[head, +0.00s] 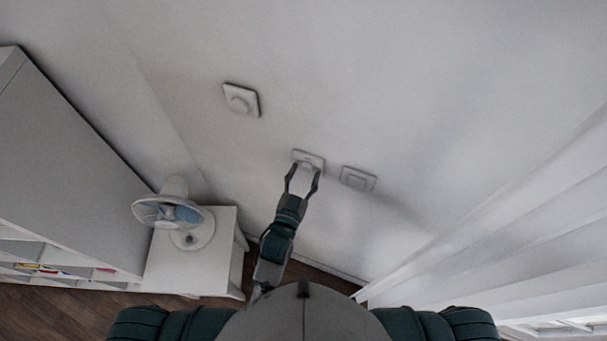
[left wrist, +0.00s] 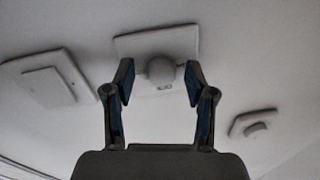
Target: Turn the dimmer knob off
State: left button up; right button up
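The middle wall plate (head: 309,157) is white and carries a round dimmer knob (left wrist: 160,69), which shows clearly in the left wrist view. My left gripper (head: 304,172) reaches up to this plate. In the left wrist view its two fingers stand open on either side of the knob, with a small gap on each side. In the head view the fingertips partly hide the knob. My right gripper is not in view.
A white cabinet (head: 195,265) bears a fan (head: 174,212) left of my arm. A large white shelf unit (head: 60,160) stands at far left. White curtains (head: 520,225) hang at right. The wall between is otherwise bare.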

pick_arm(q)
jog(key=shift+r, duration=0.1)
jog(key=v, duration=1.2)
jog(key=shift+d, duration=0.1)
